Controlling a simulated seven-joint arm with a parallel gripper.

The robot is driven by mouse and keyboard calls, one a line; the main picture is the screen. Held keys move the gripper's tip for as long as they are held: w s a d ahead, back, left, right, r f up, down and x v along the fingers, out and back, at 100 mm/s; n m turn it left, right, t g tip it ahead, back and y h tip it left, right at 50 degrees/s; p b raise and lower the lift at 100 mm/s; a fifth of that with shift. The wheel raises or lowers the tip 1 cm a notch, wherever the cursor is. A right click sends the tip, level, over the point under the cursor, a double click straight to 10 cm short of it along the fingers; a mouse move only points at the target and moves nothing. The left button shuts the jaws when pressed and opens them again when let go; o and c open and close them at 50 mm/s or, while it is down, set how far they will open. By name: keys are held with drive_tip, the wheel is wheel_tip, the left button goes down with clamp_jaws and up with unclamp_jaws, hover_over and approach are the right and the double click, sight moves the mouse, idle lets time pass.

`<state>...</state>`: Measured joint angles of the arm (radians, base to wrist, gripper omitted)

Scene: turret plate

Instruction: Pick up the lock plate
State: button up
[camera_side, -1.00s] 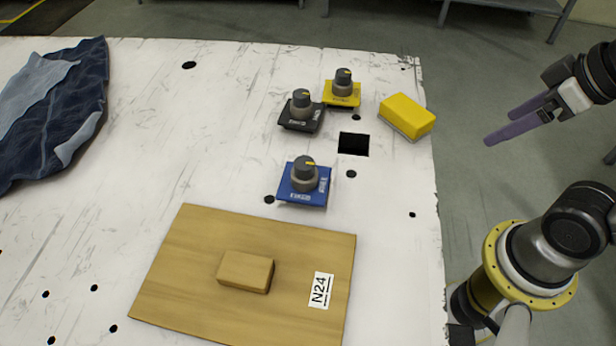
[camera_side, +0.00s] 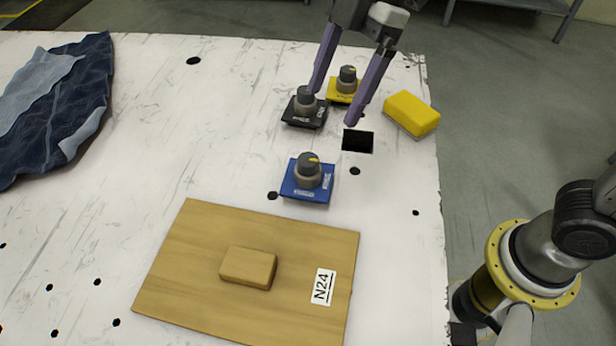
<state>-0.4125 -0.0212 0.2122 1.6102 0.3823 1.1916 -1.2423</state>
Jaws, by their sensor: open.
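Three small square plates, each with a grey knob, sit on the white table: a blue plate (camera_side: 305,193), a black plate (camera_side: 304,117) and a yellow plate (camera_side: 343,97). Their labels are too small to read, so I cannot tell which is the lock plate. My gripper (camera_side: 332,106) is open, its purple fingers pointing down over the black and yellow plates. The left finger overlaps the black plate's knob in the picture; the right fingertip appears above the square hole (camera_side: 358,141). Nothing is between the fingers that I can see held.
A wooden board (camera_side: 190,270) marked N24 bears a wooden block (camera_side: 248,267) at the front. A yellow sponge-like block (camera_side: 411,112) lies near the right edge. A dark blue cloth (camera_side: 65,115) lies at the left.

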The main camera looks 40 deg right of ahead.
sight(310, 159)
drive_tip(key=x, duration=1.3)
drive_tip(key=shift+d, duration=0.25)
clamp_jaws()
